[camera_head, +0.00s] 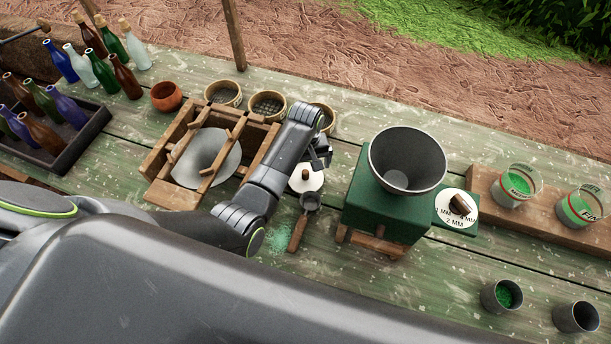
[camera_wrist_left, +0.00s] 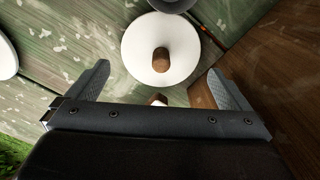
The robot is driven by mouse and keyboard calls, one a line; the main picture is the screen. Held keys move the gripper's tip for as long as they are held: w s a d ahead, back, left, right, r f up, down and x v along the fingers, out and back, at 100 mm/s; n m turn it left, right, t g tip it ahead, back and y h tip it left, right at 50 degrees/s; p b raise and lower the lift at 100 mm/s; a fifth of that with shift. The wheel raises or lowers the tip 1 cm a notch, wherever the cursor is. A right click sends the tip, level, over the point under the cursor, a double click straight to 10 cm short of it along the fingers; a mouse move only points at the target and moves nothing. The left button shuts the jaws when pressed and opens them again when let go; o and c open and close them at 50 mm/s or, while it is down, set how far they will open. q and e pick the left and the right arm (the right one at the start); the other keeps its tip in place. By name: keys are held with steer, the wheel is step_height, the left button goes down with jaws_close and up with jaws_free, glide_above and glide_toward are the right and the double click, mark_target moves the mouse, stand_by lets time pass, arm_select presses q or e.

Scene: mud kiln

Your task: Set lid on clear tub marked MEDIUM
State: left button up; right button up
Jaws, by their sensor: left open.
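The clear tub marked MEDIUM (camera_head: 516,184) stands open on a wooden plank at the right, with green grains inside. A round white lid with a brown wooden knob (camera_head: 308,183) lies on the table left of the green mill, partly hidden by my arm. The lid also shows in the left wrist view (camera_wrist_left: 141,55), with its knob (camera_wrist_left: 161,60) upright between and beyond my fingers. My left gripper (camera_head: 322,160) is open and empty above the lid, apart from it; its fingers also show in the wrist view (camera_wrist_left: 160,88). My right gripper is out of view.
The green mill (camera_head: 365,208) with a grey hopper (camera_head: 408,160) stands between lid and tub. A clear tub marked FINE (camera_head: 580,209) is beside the MEDIUM one. A scoop (camera_head: 297,233) lies near the lid. A wooden frame (camera_head: 171,195) stands left; two grey cups (camera_head: 576,317) stand in front.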

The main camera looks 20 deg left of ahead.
mark_target(305, 171)
arm_select(q)
step_height(305, 171, down, 2)
steer(key=shift+s+f, duration=0.1)
steer(key=shift+f, duration=0.7)
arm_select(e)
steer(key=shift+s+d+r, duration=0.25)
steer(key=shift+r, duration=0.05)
arm_select(q)
steer(key=c, duration=0.7)
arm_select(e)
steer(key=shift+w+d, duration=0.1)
arm_select(q)
steer(key=shift+r+p, duration=0.2)
steer(key=shift+p, duration=0.1)
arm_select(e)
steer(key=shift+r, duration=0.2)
